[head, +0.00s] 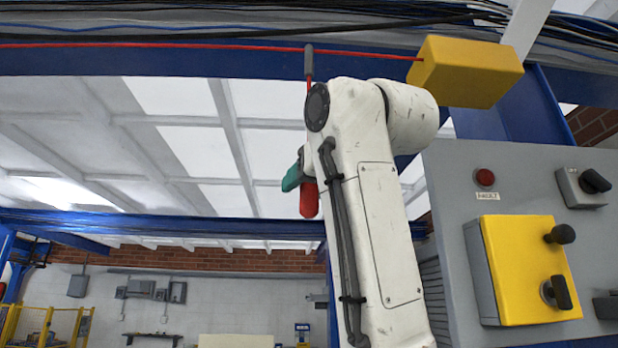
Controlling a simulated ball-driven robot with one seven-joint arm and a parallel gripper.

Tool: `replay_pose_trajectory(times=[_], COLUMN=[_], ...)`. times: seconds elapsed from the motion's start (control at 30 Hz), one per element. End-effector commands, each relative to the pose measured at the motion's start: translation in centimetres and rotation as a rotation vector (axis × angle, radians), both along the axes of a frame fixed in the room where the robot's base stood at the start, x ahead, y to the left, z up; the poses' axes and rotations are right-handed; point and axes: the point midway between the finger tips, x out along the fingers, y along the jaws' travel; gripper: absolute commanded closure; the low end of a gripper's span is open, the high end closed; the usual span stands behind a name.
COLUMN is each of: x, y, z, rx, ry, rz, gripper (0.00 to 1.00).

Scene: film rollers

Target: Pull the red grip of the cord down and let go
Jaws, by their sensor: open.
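A red cord (180,46) runs across the top of the head view to a yellow box (465,70). A short red length hangs from a grey fitting (309,62) on it and passes behind my white arm. The red grip (309,200) shows below, hanging upright beside my arm, its upper part hidden. My gripper (293,178) is mostly hidden behind the arm; a teal finger shows just left of the grip's top. The gripper is open. I cannot tell whether it touches the grip or has it between the fingers.
A grey panel (450,190) stands at the right, with a red lamp (485,177), a black rotary switch (595,181) and a yellow switch box (530,268). Blue beams and cables cross overhead. The space left of the grip looks clear.

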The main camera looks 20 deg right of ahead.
Motion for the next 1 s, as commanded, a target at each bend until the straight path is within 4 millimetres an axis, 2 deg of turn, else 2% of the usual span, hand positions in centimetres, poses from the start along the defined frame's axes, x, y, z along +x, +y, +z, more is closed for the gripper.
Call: replay_pose_trajectory(times=[0.23,0.8,0.83,1.0], x=[0.05,0.01,0.01,0.01], y=[-0.01,-0.01,-0.01,-0.01], z=[-0.03,-0.01,-0.01,0.0], rx=[0.0,0.0,0.0,0.0], ry=[0.0,0.0,0.0,0.0], rz=[0.0,0.0,0.0,0.0], gripper=[0.43,0.98,1.0,1.0])
